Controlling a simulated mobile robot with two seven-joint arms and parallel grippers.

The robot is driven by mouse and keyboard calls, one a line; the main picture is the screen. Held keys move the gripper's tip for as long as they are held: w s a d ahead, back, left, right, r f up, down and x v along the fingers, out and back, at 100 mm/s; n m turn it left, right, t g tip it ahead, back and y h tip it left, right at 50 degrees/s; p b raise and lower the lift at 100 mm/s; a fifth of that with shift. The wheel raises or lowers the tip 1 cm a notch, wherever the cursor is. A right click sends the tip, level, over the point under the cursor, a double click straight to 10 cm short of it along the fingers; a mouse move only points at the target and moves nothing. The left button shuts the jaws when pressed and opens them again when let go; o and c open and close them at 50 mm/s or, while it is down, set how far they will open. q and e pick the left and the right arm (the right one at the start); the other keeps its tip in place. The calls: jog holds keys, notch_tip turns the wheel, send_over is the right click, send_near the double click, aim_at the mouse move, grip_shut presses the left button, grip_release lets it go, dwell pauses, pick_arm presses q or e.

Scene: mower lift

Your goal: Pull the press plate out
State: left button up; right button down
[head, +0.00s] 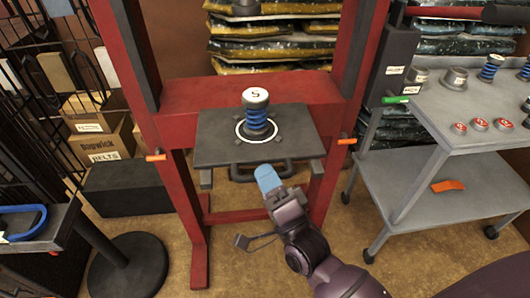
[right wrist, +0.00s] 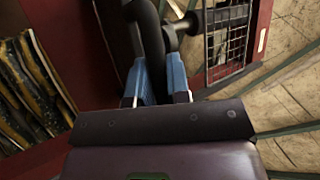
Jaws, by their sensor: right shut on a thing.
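The press plate (head: 215,140) is a dark grey slab between the red posts of the press frame (head: 290,92). A blue spring (head: 257,117) with a white marked cap stands upright inside a white ring on the plate. A dark handle (head: 288,174) hangs at the plate's front edge. My right gripper (head: 266,173) reaches up from below with blue fingers, shut on this handle. In the right wrist view, the handle's dark bar (right wrist: 148,35) runs down to the blue fingers (right wrist: 160,75). The exact contact is partly hidden. My left gripper is not in view.
A grey cart (head: 450,130) with springs and red-topped parts stands at right. An orange piece (head: 448,186) lies on its lower shelf. Orange pins (head: 155,158) stick out of the frame. A round black base (head: 128,266) stands at left. Floor before the press is open.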

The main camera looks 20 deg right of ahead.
jog(key=shift+s+a, duration=0.25)
jog(key=shift+s, duration=0.5)
jog(key=shift+s+a, duration=0.2)
jog(key=shift+s, duration=0.5)
jog(key=c, duration=1.4)
grip_release()
jog(key=v, duration=1)
jog(key=shift+s+f, duration=0.25)
jog(key=shift+s, duration=0.05)
